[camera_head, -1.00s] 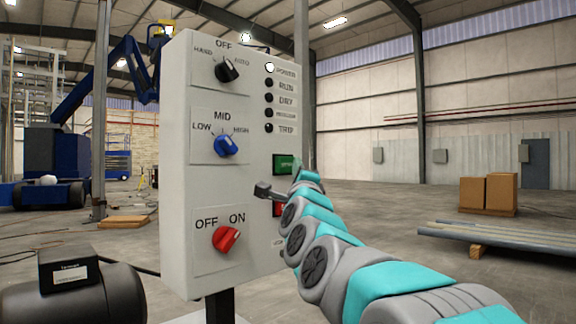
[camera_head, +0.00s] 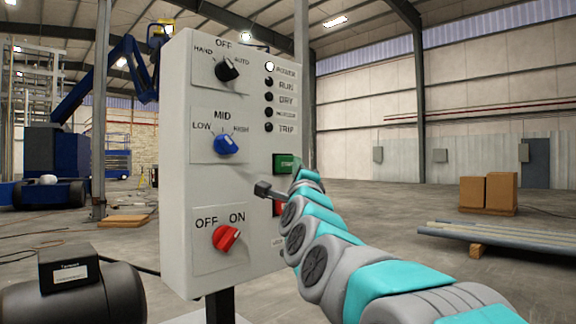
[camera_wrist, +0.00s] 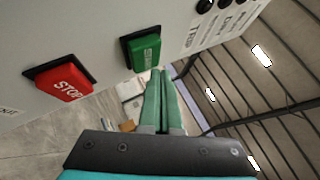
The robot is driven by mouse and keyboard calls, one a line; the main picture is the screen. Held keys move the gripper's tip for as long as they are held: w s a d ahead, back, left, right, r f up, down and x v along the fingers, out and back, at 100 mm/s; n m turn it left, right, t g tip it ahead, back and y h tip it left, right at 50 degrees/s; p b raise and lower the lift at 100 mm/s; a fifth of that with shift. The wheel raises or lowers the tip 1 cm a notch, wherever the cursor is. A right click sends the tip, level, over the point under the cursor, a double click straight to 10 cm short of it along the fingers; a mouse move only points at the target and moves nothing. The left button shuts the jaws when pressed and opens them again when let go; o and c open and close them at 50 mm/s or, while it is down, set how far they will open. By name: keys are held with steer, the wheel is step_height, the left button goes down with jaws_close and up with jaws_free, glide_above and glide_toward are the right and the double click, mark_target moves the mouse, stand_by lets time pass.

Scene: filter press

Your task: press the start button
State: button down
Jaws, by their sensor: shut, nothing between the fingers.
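The green start button (camera_head: 284,163) is on the right side of the grey control panel, above the red stop button (camera_head: 277,208), which my arm partly hides. In the wrist view the green button (camera_wrist: 142,48) is at upper middle, with the red STOP button (camera_wrist: 62,78) to its left. My gripper (camera_wrist: 161,72) is shut and empty. Its green fingertips appear beside the lower right edge of the green button. I cannot tell how large the gap is.
The panel (camera_head: 178,170) also carries a black selector (camera_head: 228,69), a blue speed knob (camera_head: 226,145) and a red OFF/ON knob (camera_head: 226,238). The top POWER lamp (camera_head: 269,66) is white. A dark motor (camera_head: 75,295) stands at lower left.

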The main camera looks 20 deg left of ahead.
steer(key=shift+a, duration=0.1)
stand_by(0.6)
steer(key=shift+w+a, duration=0.2)
steer(key=shift+a, duration=0.1)
steer(key=shift+w+a+p, duration=0.2)
steer(key=shift+a+p, duration=0.1)
steer(key=shift+a, duration=0.25)
stand_by(0.9)
steer(key=shift+s+d+b, duration=0.2)
steer(key=shift+d+b, duration=0.25)
steer(key=shift+s+d+b, duration=0.2)
steer(key=shift+d+b, duration=0.25)
steer(key=d+b, duration=0.1)
steer(key=s+d+b, duration=0.1)
steer(key=d, duration=0.1)
steer(key=s+d+b, duration=0.1)
steer(key=shift+d, duration=0.35)
